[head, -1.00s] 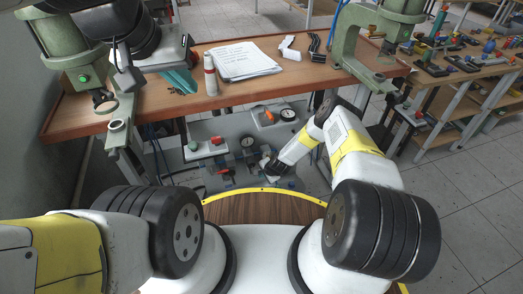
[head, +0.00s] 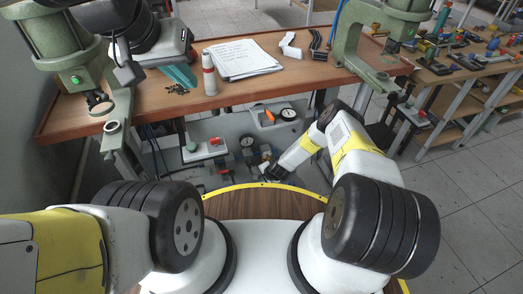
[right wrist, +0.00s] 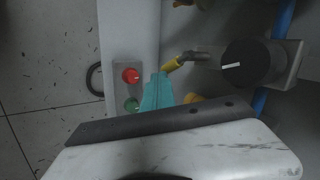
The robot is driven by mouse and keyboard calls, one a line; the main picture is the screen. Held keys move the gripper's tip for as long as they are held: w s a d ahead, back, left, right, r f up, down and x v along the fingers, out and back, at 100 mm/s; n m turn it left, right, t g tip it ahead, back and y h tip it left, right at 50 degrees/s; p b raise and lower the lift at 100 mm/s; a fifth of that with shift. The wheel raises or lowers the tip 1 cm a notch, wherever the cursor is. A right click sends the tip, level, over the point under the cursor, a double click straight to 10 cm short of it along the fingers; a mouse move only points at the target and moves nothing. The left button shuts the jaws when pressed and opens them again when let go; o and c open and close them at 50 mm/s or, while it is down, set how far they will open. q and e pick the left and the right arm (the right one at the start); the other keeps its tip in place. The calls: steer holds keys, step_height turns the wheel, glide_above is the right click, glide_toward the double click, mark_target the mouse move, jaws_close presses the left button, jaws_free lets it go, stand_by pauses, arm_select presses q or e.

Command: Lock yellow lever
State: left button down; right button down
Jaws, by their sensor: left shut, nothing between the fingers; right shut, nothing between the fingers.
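A lever with a yellow grip (right wrist: 173,65) and a grey metal rod shows in the right wrist view, at the left of a round black knob. My right gripper (right wrist: 157,82) has teal fingers, shut and empty. Its tips are just below and left of the yellow grip; I cannot tell whether they touch it. A second yellow piece (right wrist: 193,98) shows partly beside the fingers. In the head view my right arm reaches down to the low grey panel, and the lever is not clear there. My left gripper (head: 180,76) is shut and empty over the table's left part.
A box with red (right wrist: 131,75) and green buttons is left of my right fingers. The black knob (right wrist: 248,63) is to the right. The wooden table (head: 240,98) overhangs the low panel. It carries papers (head: 243,60), a bottle (head: 209,75) and green presses.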

steer(key=shift+a+f, duration=0.2)
steer(key=shift+f, duration=0.25)
steer(key=shift+s+a+f, duration=0.1)
stand_by(0.5)
stand_by(1.1)
steer(key=shift+r, duration=0.8)
